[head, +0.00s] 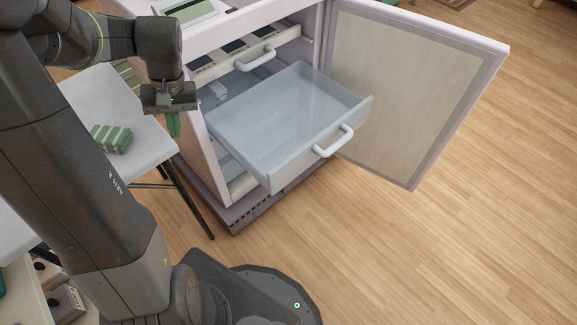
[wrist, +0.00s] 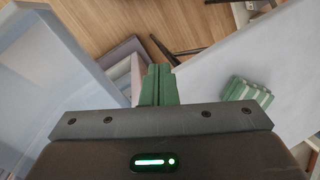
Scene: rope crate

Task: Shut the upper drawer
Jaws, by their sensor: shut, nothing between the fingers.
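A white cabinet (head: 206,155) has a translucent drawer (head: 283,112) pulled far out. Its pale handle (head: 333,141) is on the front panel, facing the lower right. Above it sits another drawer front (head: 232,68) with its own handle, pushed in much further. Part of a pale front (head: 240,186) shows below the open drawer. My gripper (head: 173,125) hangs left of the cabinet, apart from the open drawer. In the wrist view its green fingers (wrist: 157,84) are together and empty, and a drawer wall (wrist: 55,80) shows on the left.
The cabinet door (head: 405,85) stands wide open on the right. A white table (head: 125,125) with a green striped block (head: 112,139) stands left of the cabinet, close to my gripper. The wooden floor (head: 390,250) in front and to the right is clear.

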